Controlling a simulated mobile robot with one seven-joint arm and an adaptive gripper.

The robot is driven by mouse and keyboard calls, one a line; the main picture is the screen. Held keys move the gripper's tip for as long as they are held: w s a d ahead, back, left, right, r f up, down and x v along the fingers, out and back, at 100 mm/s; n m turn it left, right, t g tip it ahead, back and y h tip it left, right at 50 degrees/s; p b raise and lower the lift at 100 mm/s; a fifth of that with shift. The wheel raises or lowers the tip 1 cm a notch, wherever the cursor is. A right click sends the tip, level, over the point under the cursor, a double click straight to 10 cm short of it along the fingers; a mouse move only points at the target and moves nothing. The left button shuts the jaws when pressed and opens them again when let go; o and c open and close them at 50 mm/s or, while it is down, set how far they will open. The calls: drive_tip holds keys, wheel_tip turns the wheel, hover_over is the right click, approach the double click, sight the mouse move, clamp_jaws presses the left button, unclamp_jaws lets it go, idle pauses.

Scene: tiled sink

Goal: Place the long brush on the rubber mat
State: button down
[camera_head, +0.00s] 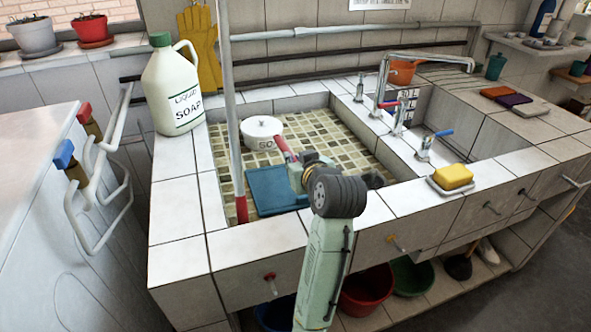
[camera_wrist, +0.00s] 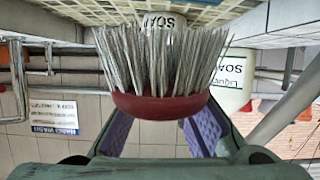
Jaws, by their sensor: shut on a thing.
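My gripper (camera_head: 296,170) is shut on a brush. The brush (camera_wrist: 160,106) has a red body and grey bristles in the wrist view, where it sits between the purple-lined fingers (camera_wrist: 160,135). In the head view the brush's red part (camera_head: 284,148) shows just beyond the gripper, above the sink; I cannot make out its full length. The blue rubber mat (camera_head: 268,192) lies on the tiled sink floor, just left of and below the gripper. The arm and gripper hide its right side. The brush looks apart from the mat, but the exact gap is unclear.
A white round pot (camera_head: 262,133) stands in the sink behind the mat. A grey pole with a red lower end (camera_head: 232,120) rises at the sink's left. A soap bottle (camera_head: 174,85) stands on the rim. A yellow sponge (camera_head: 453,176) lies at the right front.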

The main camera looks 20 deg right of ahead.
wheel_tip(320, 180, down, 3)
drive_tip(key=shift+f+p, duration=0.1)
drive_tip(key=shift+p, duration=0.25)
drive_tip(key=shift+f, duration=0.15)
drive_tip(key=shift+f+b, duration=0.4)
drive_tip(key=shift+f, duration=0.05)
